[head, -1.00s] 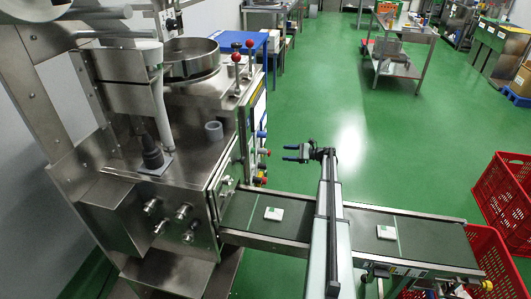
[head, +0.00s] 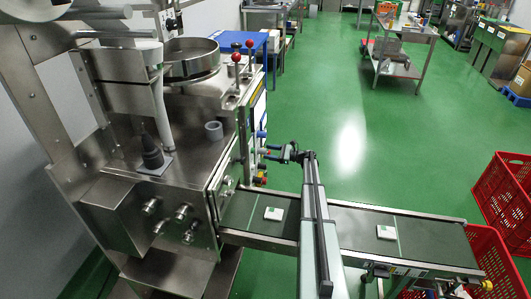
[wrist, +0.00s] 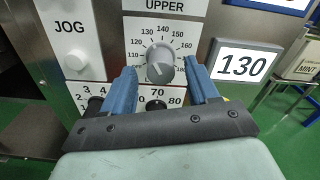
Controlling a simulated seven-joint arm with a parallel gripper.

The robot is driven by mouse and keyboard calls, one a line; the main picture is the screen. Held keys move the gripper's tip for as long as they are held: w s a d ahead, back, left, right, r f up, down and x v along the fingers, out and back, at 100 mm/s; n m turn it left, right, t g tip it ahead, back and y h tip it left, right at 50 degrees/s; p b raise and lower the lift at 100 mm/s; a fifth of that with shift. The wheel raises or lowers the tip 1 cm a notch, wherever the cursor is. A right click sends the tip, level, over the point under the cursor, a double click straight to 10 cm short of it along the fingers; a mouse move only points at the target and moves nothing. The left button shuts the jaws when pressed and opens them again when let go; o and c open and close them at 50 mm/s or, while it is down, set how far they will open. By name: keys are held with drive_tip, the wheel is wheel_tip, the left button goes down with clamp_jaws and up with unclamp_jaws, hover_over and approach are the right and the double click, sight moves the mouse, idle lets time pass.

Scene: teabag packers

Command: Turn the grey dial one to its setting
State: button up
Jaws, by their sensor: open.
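A display plate (wrist: 242,65) reading 130 is to the right of the dial. In the head view my gripper (head: 272,153) is beside the machine's right side, where the dial cannot be made out.
A white JOG button (wrist: 75,60) is left of the dial. Another dial's scale (wrist: 157,92), marked 70 and 80, shows below, partly behind my gripper. In the head view the conveyor (head: 350,230) with two small packets runs under my arm. Red crates (head: 500,200) stand at right.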

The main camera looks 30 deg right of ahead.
sight(262, 151)
drive_tip(key=shift+x, duration=1.35)
drive_tip(key=shift+c, duration=0.2)
drive_tip(key=c, duration=1)
